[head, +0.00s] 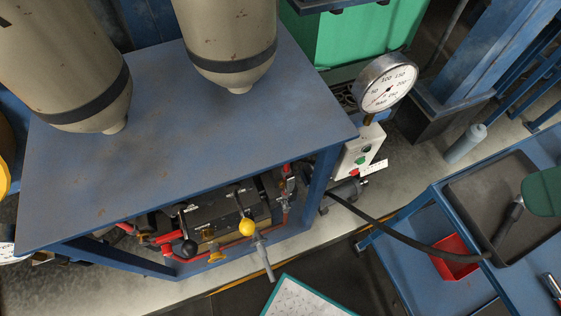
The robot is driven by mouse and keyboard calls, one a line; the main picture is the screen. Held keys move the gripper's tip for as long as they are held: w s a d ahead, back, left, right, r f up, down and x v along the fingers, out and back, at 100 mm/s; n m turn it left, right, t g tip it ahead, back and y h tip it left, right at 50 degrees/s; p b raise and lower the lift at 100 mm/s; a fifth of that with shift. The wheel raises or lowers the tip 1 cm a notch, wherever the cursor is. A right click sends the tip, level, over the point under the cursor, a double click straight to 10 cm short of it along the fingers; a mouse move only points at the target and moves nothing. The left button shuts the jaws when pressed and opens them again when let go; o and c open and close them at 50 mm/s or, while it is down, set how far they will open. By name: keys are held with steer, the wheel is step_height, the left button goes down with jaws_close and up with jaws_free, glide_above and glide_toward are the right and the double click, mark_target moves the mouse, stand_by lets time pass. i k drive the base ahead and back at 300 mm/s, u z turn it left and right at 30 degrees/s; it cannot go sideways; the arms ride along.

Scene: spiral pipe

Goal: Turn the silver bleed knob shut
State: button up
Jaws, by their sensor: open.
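A silver-grey fitting (362,182) shows low beside the control box, at the right end of the blue bench. It is small here, and I cannot tell whether it is the bleed knob or how far it is turned. A round dial gauge (386,86) stands above the box. Under the bench top is a dark valve block (228,217) with a yellow ball knob (247,227), a black ball knob (187,249), a brass-coloured handle (216,254) and a pale grey lever (264,259). My gripper is not in the head view.
Two beige tanks (229,45) stand over the blue bench top (190,130). The control box (357,152) stands at its right corner. A black hose (400,236) crosses the gap to a blue cart (405,275) holding a dark tray (485,195). A grey bottle (465,143) stands behind the cart.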

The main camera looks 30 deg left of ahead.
mark_target(285, 205)
steer(key=u, duration=1.4)
steer(key=k, duration=0.5)
steer(key=z, duration=1.2)
